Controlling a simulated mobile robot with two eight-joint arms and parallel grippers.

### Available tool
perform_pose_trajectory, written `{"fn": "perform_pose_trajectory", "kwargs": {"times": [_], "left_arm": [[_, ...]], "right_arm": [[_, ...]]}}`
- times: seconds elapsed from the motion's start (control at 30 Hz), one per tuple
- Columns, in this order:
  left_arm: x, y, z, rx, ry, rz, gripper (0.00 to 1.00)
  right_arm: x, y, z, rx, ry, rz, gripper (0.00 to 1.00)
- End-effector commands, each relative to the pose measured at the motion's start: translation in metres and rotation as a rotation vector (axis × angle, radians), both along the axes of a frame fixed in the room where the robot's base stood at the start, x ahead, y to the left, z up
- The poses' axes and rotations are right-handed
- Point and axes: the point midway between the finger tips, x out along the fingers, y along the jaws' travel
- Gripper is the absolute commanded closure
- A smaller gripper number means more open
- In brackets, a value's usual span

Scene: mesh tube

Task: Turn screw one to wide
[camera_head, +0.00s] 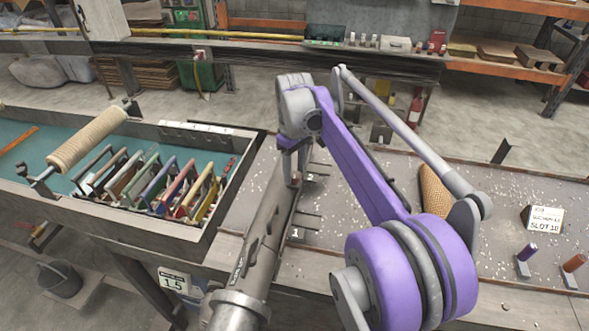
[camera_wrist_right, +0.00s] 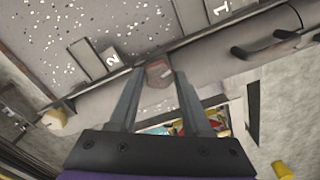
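A grey metal tube (camera_head: 262,245) runs from the bottom of the head view up toward my right gripper (camera_head: 291,150). A small reddish-brown head (camera_head: 296,178), which looks like a screw, sits by the tube near the gripper. In the right wrist view a reddish-brown head (camera_wrist_right: 158,72) lies between the two grey fingertips of my right gripper (camera_wrist_right: 160,80). The fingers stand apart on either side of it; contact cannot be told. Plates marked 1 (camera_wrist_right: 222,10) and 2 (camera_wrist_right: 112,60) lie beside the tube. My left gripper is not in view.
A tray holds a mesh roll (camera_head: 88,138) and several coloured frames (camera_head: 175,188) at left. A brown mesh cone (camera_head: 434,190), a SLOT 10 block (camera_head: 545,217) and short purple (camera_head: 526,253) and brown (camera_head: 574,264) pegs stand at right. A 1.5 sign (camera_head: 173,281) hangs below.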

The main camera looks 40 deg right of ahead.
Motion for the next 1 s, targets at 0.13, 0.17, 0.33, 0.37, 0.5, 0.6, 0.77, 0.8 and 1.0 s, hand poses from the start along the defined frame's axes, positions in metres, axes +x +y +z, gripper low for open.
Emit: {"fn": "perform_pose_trajectory", "kwargs": {"times": [0.13, 0.17, 0.33, 0.37, 0.5, 0.6, 0.77, 0.8, 1.0], "left_arm": [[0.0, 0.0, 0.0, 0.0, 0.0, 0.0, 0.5], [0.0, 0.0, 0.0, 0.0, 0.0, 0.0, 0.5], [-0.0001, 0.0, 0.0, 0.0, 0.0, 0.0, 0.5], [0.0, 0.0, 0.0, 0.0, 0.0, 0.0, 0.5], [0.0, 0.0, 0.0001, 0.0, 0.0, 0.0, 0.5], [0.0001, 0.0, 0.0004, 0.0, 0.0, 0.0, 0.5], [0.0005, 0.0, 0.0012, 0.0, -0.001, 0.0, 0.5], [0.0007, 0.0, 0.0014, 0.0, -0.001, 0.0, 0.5], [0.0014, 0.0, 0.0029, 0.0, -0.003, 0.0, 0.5]], "right_arm": [[-0.0001, 0.0, 0.0001, 0.0, 0.0, 0.0, 0.8], [-0.0001, 0.0, 0.0001, 0.0, 0.0, 0.0, 0.86], [-0.0001, 0.0, 0.0002, 0.0, 0.0, 0.0, 1.0], [-0.0001, 0.0, 0.0002, 0.0, 0.0, 0.0, 1.0], [-0.0001, 0.0, 0.0002, 0.0, 0.0, 0.011, 1.0], [-0.0001, 0.0, 0.0003, 0.0, 0.0, 0.035, 1.0], [-0.0002, 0.0, 0.0003, 0.0, 0.0, 0.112, 1.0], [-0.0002, 0.0, 0.0003, 0.0, 0.001, 0.139, 1.0], [-0.0002, -0.0001, 0.0005, 0.0, 0.001, 0.307, 1.0]]}}
